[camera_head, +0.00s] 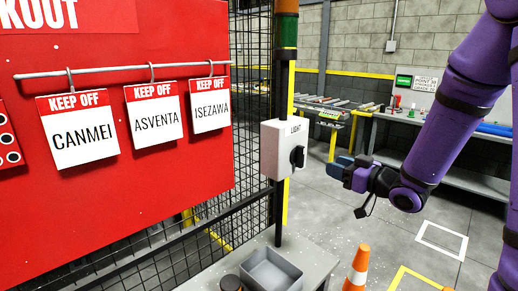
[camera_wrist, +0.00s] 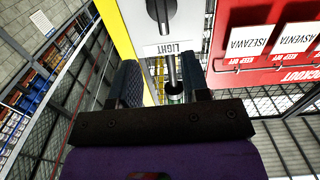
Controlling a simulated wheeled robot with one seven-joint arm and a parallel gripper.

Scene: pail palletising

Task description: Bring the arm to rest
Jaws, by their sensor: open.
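My purple arm (camera_head: 438,125) reaches in from the right in the head view. My gripper (camera_head: 340,166) points left toward the grey LIGHT switch box (camera_head: 282,150), apart from it in the picture. In the wrist view my gripper (camera_wrist: 162,85) shows two dark fingers set apart, with nothing held between them. The LIGHT box also shows beyond the fingers in the wrist view (camera_wrist: 180,25), upside down. Its black knob (camera_head: 298,156) is on the right side of the box in the head view.
A red lockout board (camera_head: 120,205) with several KEEP OFF tags stands left, against a black mesh fence (camera_head: 250,70). A grey tray (camera_head: 272,272) sits on a small table below the box. An orange cone (camera_head: 357,270) stands on the floor. A workbench (camera_head: 450,170) is behind.

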